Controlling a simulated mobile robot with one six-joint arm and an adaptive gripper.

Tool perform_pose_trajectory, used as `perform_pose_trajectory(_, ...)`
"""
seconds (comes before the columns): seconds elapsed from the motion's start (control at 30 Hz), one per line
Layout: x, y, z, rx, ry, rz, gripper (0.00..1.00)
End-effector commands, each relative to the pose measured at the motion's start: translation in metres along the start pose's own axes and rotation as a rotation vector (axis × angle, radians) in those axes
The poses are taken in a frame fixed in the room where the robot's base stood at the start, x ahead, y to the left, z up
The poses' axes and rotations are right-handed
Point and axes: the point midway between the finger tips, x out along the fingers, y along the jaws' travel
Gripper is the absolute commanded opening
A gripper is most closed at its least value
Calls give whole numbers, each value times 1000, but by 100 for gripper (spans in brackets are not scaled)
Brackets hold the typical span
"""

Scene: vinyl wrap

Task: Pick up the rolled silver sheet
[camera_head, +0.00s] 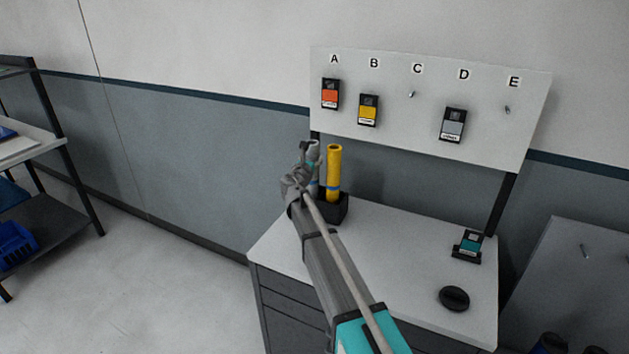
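The rolled silver sheet (313,151) stands upright at the left side of a black holder (333,208) on the white table. A blue band shows around the roll. My gripper (304,161) is at the roll's upper part, overlapping its left side in the head view. My wrist hides much of the roll's lower part. The fingers are small and partly hidden, so I cannot tell whether they are closed on the roll or only beside it. A yellow roll (334,166) with a blue band stands upright close to the right in the same holder.
A white board (420,112) labelled A to E stands behind the table, with sample cards hanging at A, B and D. A teal card in a stand (467,246) and a black round object (454,298) are on the table's right. The table's middle is clear.

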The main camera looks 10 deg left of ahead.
Motion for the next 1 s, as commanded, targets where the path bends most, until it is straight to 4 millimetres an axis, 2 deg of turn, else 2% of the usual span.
perform_pose_trajectory(0.03,0,0,0,0,0,0,48)
perform_pose_trajectory(0.27,0,0,0,0,0,0,5)
perform_pose_trajectory(0.67,0,0,2,0,0,0,5)
perform_pose_trajectory(1.0,0,0,22,0,0,0,5)
